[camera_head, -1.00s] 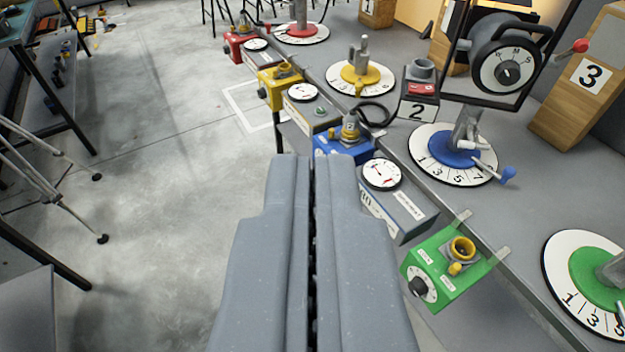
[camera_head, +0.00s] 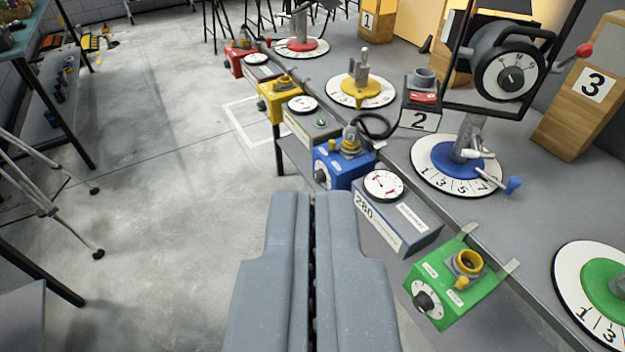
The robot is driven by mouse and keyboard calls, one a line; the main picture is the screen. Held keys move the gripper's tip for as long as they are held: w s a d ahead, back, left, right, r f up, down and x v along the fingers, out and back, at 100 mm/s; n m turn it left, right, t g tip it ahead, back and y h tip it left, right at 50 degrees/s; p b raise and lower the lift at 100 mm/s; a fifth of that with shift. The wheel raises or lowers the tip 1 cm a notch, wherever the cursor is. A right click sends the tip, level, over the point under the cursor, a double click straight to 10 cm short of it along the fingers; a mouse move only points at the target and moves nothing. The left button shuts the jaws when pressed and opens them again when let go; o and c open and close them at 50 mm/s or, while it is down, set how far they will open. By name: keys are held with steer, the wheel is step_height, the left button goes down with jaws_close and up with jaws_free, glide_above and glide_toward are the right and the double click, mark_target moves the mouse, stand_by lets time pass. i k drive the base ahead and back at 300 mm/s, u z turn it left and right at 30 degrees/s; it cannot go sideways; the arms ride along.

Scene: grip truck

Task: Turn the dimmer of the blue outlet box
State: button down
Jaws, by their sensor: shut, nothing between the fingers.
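The blue outlet box (camera_head: 346,168) hangs at the front edge of the grey bench, between the yellow and green boxes. A yellow and grey socket (camera_head: 350,142) with a black cable sits on its top. Its dark dimmer knob (camera_head: 321,176) shows at a slant on the left-facing front side. My gripper (camera_head: 304,200) is shut and empty, in the lower middle of the picture. Its tips appear just below and left of the blue box in the picture, with floor showing between them, apart from the knob.
A meter box marked 280 (camera_head: 397,222) lies right of my gripper. The green outlet box (camera_head: 447,288) is nearer at lower right, the yellow one (camera_head: 281,95) farther back. Grey floor (camera_head: 170,200) left of the bench is clear. A tripod (camera_head: 60,210) stands far left.

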mark_target(319, 176)
steer(key=u, duration=0.05)
steer(key=k, duration=0.55)
steer(key=u, duration=0.35)
steer(key=i, duration=1.5)
steer(key=z, duration=0.1)
